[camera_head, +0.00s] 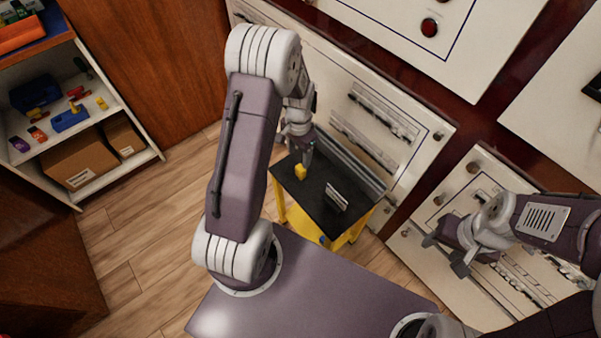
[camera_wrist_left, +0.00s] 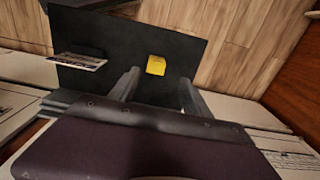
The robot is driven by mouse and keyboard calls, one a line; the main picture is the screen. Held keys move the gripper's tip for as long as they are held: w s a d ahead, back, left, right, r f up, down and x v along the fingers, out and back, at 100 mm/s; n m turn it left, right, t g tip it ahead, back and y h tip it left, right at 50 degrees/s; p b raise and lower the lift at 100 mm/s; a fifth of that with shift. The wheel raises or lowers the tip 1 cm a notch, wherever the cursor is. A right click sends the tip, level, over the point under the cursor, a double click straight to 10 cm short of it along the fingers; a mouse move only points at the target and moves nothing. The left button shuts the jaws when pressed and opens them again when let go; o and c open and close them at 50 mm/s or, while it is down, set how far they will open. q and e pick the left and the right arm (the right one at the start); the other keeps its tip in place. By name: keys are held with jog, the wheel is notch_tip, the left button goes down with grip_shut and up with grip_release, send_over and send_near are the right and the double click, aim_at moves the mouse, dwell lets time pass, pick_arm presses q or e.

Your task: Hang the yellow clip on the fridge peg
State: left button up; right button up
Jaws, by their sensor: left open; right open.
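The yellow clip (camera_head: 300,171) lies on the black top of a small yellow-legged stand (camera_head: 318,205). In the left wrist view the clip (camera_wrist_left: 156,65) shows beyond my left fingers, between their lines, on the black top (camera_wrist_left: 190,42). My left gripper (camera_head: 306,156) is open and just above or beside the clip; the wrist view shows its two fingers apart (camera_wrist_left: 158,88) with nothing between them. My right gripper (camera_head: 450,255) is open and empty in front of the lower right panel. I cannot make out which fitting is the fridge peg.
A white labelled card holder (camera_head: 337,197) stands on the black top, right of the clip. Cream breaker panels (camera_head: 400,140) rise close behind the stand. A shelf (camera_head: 95,110) with tools and cardboard boxes stands at the left. The wooden floor (camera_head: 150,215) between is clear.

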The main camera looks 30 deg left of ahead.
aim_at(301, 168)
pick_arm(q)
notch_tip(301, 168, down, 3)
jog(key=shift+d+r+b, duration=0.1)
jog(key=shift+b, duration=0.25)
jog(key=f, duration=0.1)
jog(key=f+b, duration=0.1)
jog(key=f, duration=0.1)
jog(key=f+b, duration=0.1)
jog(key=f, duration=0.1)
jog(key=shift+s+d, duration=0.15)
jog(key=shift+d, duration=0.15)
jog(key=shift+f, duration=0.15)
jog(key=shift+c, duration=0.6)
grip_shut()
